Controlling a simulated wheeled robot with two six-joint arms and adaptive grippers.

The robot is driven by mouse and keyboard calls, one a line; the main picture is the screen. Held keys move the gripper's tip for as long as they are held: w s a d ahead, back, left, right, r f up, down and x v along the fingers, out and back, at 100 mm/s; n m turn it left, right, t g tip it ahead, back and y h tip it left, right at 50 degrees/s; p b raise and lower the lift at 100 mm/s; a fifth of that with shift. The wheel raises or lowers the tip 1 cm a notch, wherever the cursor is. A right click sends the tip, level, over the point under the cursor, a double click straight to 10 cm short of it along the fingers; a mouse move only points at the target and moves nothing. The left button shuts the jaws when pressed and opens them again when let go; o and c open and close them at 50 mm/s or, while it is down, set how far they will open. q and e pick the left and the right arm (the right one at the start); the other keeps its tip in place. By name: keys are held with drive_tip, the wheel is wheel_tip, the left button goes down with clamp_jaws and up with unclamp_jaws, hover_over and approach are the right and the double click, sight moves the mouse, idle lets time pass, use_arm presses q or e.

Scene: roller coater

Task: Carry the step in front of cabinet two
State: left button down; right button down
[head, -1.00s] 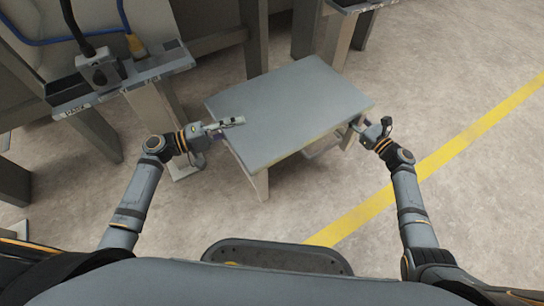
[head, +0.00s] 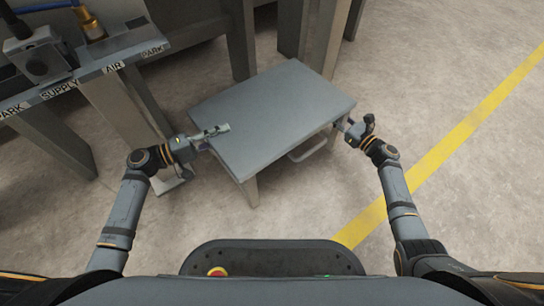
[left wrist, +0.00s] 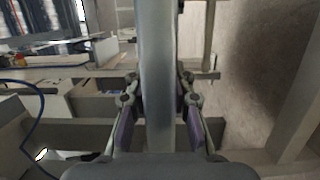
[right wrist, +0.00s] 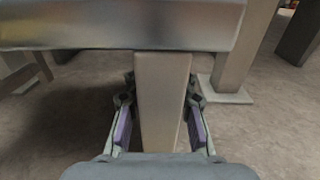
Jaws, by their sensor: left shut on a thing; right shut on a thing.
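The step (head: 270,115) is a grey, flat-topped stool with legs and a light handle-like bar low at its front. It is in front of me in the head view, between my two arms. My left gripper (head: 215,133) is shut on its left edge; in the left wrist view the fingers (left wrist: 160,105) flank a grey bar of it. My right gripper (head: 347,126) is at its right side; in the right wrist view the fingers (right wrist: 160,110) close around a tan leg (right wrist: 162,95) under the top. I cannot tell whether the feet touch the floor. No cabinet number is readable.
A stand with a panel labelled PARK, SUPPLY and AIR (head: 85,80) is close at the left, with a hose connector on it. Grey machine legs (head: 240,40) stand just behind the step. Open floor and a yellow line (head: 455,140) lie to the right.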

use_arm(q)
drive_tip(key=shift+d+r, duration=0.1)
use_arm(e)
drive_tip(key=shift+a+r, duration=0.1)
drive_tip(key=shift+a, duration=0.05)
